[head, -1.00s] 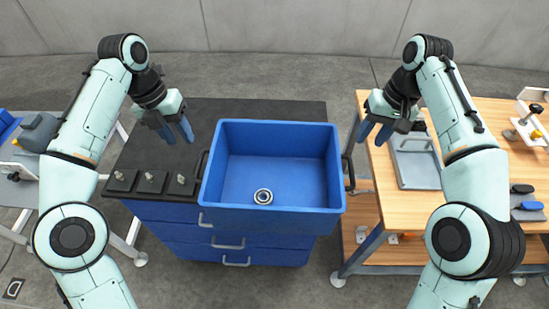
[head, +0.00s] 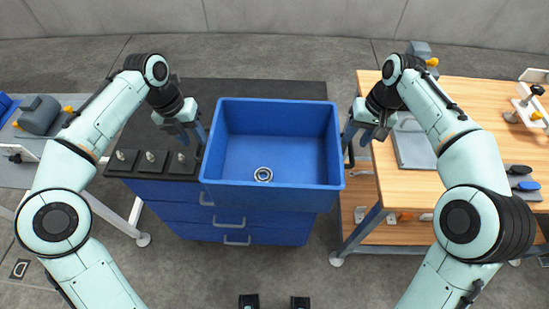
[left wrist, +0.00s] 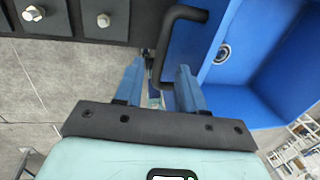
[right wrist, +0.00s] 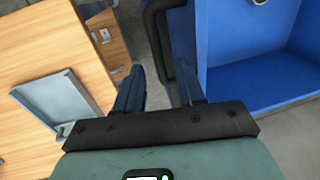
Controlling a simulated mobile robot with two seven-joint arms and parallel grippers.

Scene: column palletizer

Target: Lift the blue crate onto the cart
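The blue crate (head: 270,197) stands upright on the black-topped cabinet (head: 265,88), its front reaching the cabinet's front edge. A metal ring (head: 263,174) lies inside it. My left gripper (head: 203,136) is open at the crate's left side; in the left wrist view the black handle (left wrist: 163,62) runs in between its spread fingers (left wrist: 157,88). My right gripper (head: 357,136) is open at the crate's right side; in the right wrist view the other black handle (right wrist: 152,30) lies between its fingers (right wrist: 160,88). Whether the fingers touch the handles is unclear. I cannot identify a cart with certainty.
A wooden workbench (head: 470,95) stands close on the right, with a grey tray (head: 415,148) near its left edge. Three knobbed black blocks (head: 150,163) sit at the cabinet's front left. Another bench with a grey device (head: 40,115) is at far left. Floor in front is clear.

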